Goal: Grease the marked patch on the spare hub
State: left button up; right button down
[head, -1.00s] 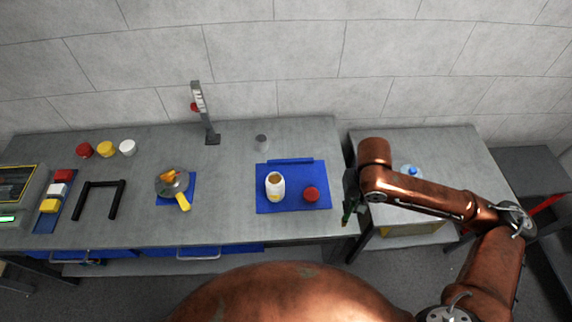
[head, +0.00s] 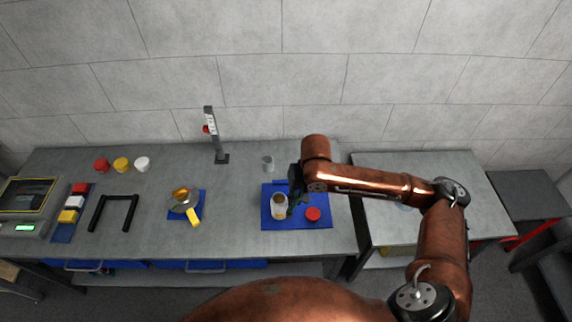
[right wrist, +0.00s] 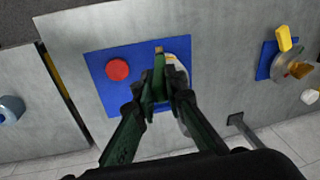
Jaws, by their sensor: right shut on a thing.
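My right gripper (head: 294,200) is over the blue mat, beside the white open jar (head: 279,210) with brown contents. In the right wrist view it (right wrist: 158,92) is shut on a slim green tool (right wrist: 159,68) with a tan tip, perhaps a brush. The tool partly hides the jar (right wrist: 181,58); I cannot tell whether its tip touches the jar. A red lid (head: 313,214) lies on the mat. The grey round hub (head: 182,206) sits on a small blue mat to the left, with orange-yellow parts and a yellow tab (head: 194,218). The marked patch is not clear. My left gripper is out of view.
A grey post (head: 214,135) and a small grey cup (head: 268,163) stand at the back. The bench between hub and jar is clear.

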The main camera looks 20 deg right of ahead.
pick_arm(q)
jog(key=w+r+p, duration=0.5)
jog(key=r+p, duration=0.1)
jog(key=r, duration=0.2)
pick_arm(e)
jog(key=w+r+m+t, duration=0.1)
jog(key=w+r, duration=0.4)
jog(key=w, duration=0.1)
pick_arm(q)
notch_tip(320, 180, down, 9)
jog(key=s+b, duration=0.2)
jog(key=b, duration=0.7)
pick_arm(e)
notch_tip(320, 180, down, 6)
jog(key=w+y, duration=0.1)
jog(key=shift+d+m, duration=0.15)
jog(key=shift+m, duration=0.15)
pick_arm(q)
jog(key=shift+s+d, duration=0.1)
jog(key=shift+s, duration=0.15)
pick_arm(e)
jog(key=shift+f, duration=0.6)
